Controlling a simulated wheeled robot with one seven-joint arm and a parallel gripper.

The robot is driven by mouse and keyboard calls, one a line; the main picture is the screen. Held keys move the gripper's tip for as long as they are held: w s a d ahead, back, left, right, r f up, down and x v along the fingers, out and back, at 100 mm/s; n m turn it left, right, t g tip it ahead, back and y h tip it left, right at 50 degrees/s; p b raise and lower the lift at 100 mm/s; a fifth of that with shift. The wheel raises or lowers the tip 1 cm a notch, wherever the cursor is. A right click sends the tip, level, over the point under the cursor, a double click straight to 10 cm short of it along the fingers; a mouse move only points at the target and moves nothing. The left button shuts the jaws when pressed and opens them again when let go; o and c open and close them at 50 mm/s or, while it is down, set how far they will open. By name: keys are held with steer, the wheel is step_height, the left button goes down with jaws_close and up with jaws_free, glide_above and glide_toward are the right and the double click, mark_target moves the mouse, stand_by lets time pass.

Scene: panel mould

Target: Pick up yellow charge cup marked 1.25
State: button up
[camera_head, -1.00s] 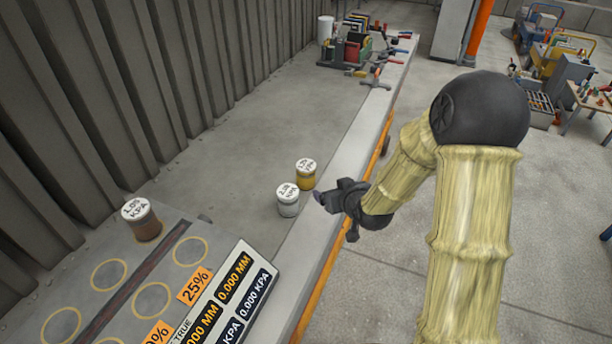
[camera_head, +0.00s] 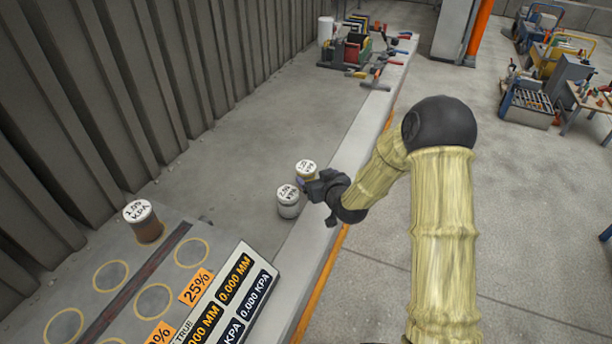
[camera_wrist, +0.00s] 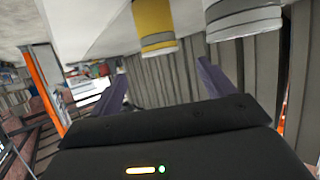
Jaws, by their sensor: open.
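The yellow charge cup (camera_head: 307,167) stands on the bench with a white lid. Its lid marking is too small to read surely, and my gripper hides part of its body in the head view. In the wrist view the yellow cup (camera_wrist: 154,28) is at the top, ahead of and between the two fingers. My gripper (camera_head: 311,190) is open and empty, close beside the cup on its near right side. Its purple fingers spread apart in the wrist view (camera_wrist: 162,76). A grey-white cup (camera_head: 288,201) stands just left of the yellow one; it also shows in the wrist view (camera_wrist: 243,20).
A brown cup (camera_head: 147,226) marked 1.05 KPA stands on the ringed panel at left. A display board (camera_head: 230,300) lies at the front. Tools and clamps (camera_head: 365,50) sit at the bench's far end. The bench behind the cups is clear; a ribbed wall (camera_head: 90,100) borders it.

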mark_target(307, 168)
steer(key=x, duration=0.6)
steer(key=shift+w+f+p, duration=0.15)
steer(key=shift+w+p, duration=0.05)
steer(key=shift+p, duration=0.2)
steer(key=shift+a, duration=0.1)
steer(key=shift+p+x, duration=0.4)
steer(key=shift+x, duration=2.2)
steer(key=c, duration=1.3)
steer(key=shift+r+b, duration=0.8)
steer(key=shift+r, duration=4.25)
steer(key=shift+c, duration=0.2)
